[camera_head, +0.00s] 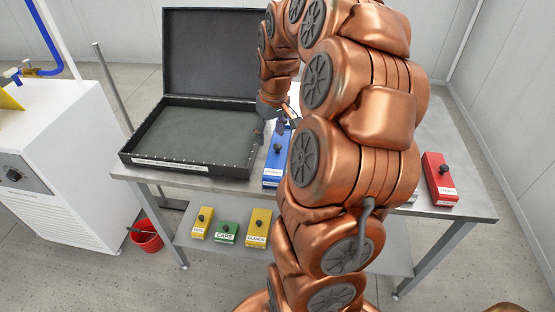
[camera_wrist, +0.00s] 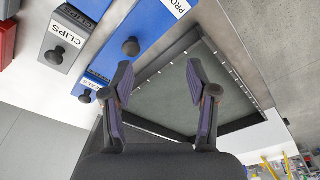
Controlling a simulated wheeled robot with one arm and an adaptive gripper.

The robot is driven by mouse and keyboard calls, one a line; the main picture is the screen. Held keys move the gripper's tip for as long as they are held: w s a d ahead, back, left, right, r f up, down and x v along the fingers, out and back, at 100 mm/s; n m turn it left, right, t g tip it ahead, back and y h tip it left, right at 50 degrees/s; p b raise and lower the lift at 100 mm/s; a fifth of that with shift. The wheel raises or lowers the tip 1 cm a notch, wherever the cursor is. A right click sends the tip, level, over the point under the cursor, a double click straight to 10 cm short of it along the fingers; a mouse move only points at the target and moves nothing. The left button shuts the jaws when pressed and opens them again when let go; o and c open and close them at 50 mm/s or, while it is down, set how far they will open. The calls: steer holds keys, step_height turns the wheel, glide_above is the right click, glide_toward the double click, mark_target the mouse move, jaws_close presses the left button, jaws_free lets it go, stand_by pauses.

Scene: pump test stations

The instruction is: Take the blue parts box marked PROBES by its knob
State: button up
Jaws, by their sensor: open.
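The blue parts box (camera_wrist: 155,30) shows at the top of the wrist view, with a label reading "PRO" before the frame cuts it off. Its dark round knob (camera_wrist: 131,46) is in clear view. In the head view a blue box (camera_head: 271,176) with a dark knob stands beside the open case, partly hidden by my arm; its label is too small to read. My gripper (camera_wrist: 160,68) is open and empty. The knob lies just beyond the left fingertip, not between the fingers. In the head view my gripper (camera_head: 273,128) hangs above the table behind the box's knob.
The open black case (camera_head: 200,98) is left of the box. A grey CLIPS box (camera_wrist: 70,38) and a smaller blue box (camera_wrist: 97,79), each knobbed, adjoin it. A red box (camera_head: 440,180) stands far right. Yellow and green boxes (camera_head: 227,232) sit on the lower shelf.

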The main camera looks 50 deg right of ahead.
mark_target(278, 145)
steer(key=d, duration=0.1)
steer(key=d+f, duration=0.1)
steer(key=d, duration=0.2)
steer(key=shift+f, duration=0.3)
steer(key=shift+w+d+f+p, duration=0.1)
steer(key=shift+w+f+p, duration=0.25)
steer(key=shift+f, duration=0.85)
steer(key=shift+w+d+f+p, duration=0.15)
steer(key=shift+f+p, duration=0.25)
steer(key=shift+f, duration=0.8)
steer(key=shift+w+f+p, duration=0.25)
steer(key=shift+f+p, duration=0.15)
steer(key=shift+f, duration=0.8)
jaws_close()
